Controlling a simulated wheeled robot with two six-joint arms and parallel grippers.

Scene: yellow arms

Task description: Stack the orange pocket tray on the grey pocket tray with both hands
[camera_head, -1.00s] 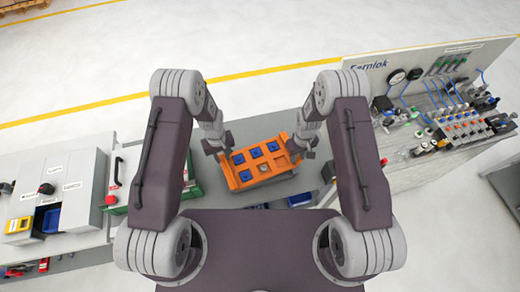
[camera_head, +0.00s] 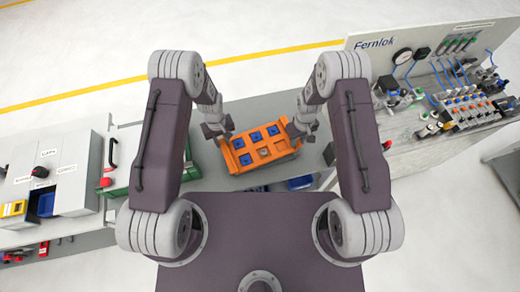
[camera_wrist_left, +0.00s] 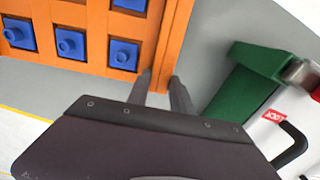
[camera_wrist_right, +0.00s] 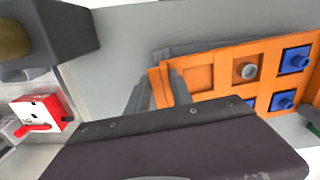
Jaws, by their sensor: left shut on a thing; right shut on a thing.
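The orange pocket tray (camera_head: 262,164) is level between my two grippers in the head view, with several blue parts (camera_head: 273,131) and one grey round part (camera_wrist_right: 246,70) in its pockets. My left gripper (camera_head: 222,135) is shut on its left end wall; the left wrist view shows the fingers on that orange wall (camera_wrist_left: 168,50). My right gripper (camera_head: 297,135) is shut on its right end wall. A grey edge (camera_wrist_right: 200,46), likely the grey pocket tray, shows past the orange tray in the right wrist view. The rest is hidden below; I cannot tell if they touch.
A green case (camera_head: 119,172) and grey boxes (camera_head: 72,172) stand to the left on the grey bench (camera_head: 245,108). A blue bin (camera_head: 300,183) is near the front right. The Fernlok panel (camera_head: 430,60) stands at the right.

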